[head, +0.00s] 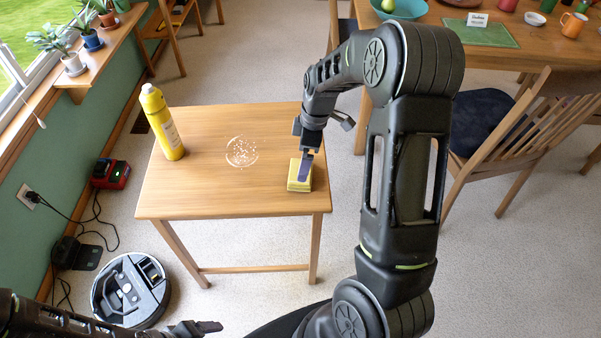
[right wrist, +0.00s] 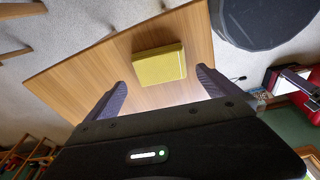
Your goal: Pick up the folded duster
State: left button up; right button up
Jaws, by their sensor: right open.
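The folded duster (head: 298,183) is a small yellow block lying flat near the right edge of the small wooden table (head: 215,203). It also shows in the right wrist view (right wrist: 158,64), beyond the fingertips and roughly centred between them. My right gripper (head: 306,162) is over the duster, pointing down, and hides part of it in the head view. In the right wrist view, its fingers (right wrist: 161,77) are apart with nothing between them. My left gripper (head: 214,327) shows only in part at the bottom of the head view; its jaw opening is unclear.
A yellow bottle (head: 163,125) stands at the table's left. A whitish patch of specks (head: 242,152) lies mid-table. A robot vacuum (head: 131,290) is on the floor at left. A chair (head: 530,140) and larger table (head: 460,58) stand at right.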

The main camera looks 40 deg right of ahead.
jog(key=shift+f, duration=0.3)
jog(key=shift+w+a+f+p, duration=0.1)
jog(key=shift+f+p, duration=0.05)
jog(key=shift+f, duration=0.7)
jog(key=shift+w+a+f+p, duration=0.1)
jog(key=shift+a+f+p, duration=0.05)
jog(key=shift+f, duration=0.75)
jog(key=shift+w+a+f+p, duration=0.1)
jog(key=shift+f+p, duration=0.05)
jog(key=shift+f, duration=0.7)
jog(key=c, duration=1.1)
jog(key=shift+r, duration=0.1)
notch_tip(320, 180, up, 10)
jog(key=shift+b, duration=0.35)
